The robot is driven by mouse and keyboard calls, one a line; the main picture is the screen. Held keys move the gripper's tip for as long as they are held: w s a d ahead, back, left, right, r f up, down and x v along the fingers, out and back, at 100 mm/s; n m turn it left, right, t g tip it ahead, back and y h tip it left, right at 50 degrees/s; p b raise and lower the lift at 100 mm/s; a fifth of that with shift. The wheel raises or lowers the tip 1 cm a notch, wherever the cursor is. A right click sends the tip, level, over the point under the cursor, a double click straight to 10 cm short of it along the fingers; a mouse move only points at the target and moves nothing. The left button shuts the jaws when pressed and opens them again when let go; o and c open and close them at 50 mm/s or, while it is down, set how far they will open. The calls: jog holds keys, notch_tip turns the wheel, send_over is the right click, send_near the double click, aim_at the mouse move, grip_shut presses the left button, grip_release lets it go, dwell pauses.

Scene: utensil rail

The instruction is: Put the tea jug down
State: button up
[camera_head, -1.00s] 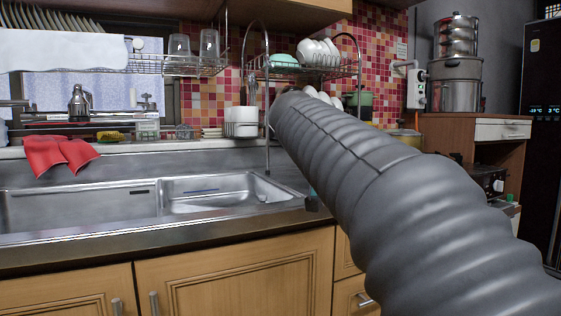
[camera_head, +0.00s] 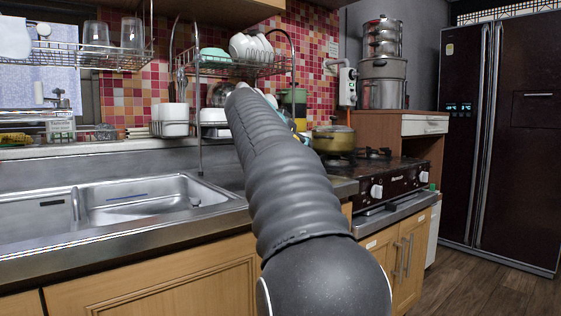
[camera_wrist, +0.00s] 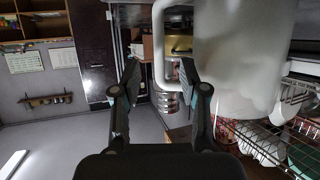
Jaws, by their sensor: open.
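The tea jug (camera_wrist: 238,65) is large and white and fills the upper right of the wrist view. Its looped handle (camera_wrist: 159,45) points left, towards the middle of that view. My gripper (camera_wrist: 160,75) is open, with one finger on either side of the handle's lower part in the picture. I cannot tell whether a finger touches the handle. The jug's base and what bears it are not clear. In the head view my arm hides the gripper and I cannot make out the jug.
A wire dish rack (camera_head: 235,68) with white dishes hangs above the counter. A sink (camera_head: 110,205) is at left. A yellowish pot (camera_head: 333,138) stands on the stove (camera_head: 385,180) at right. A dark fridge (camera_head: 510,140) stands beyond. The wrist view appears upside down.

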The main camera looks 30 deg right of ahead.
jog(key=shift+x, duration=2.75)
grip_shut()
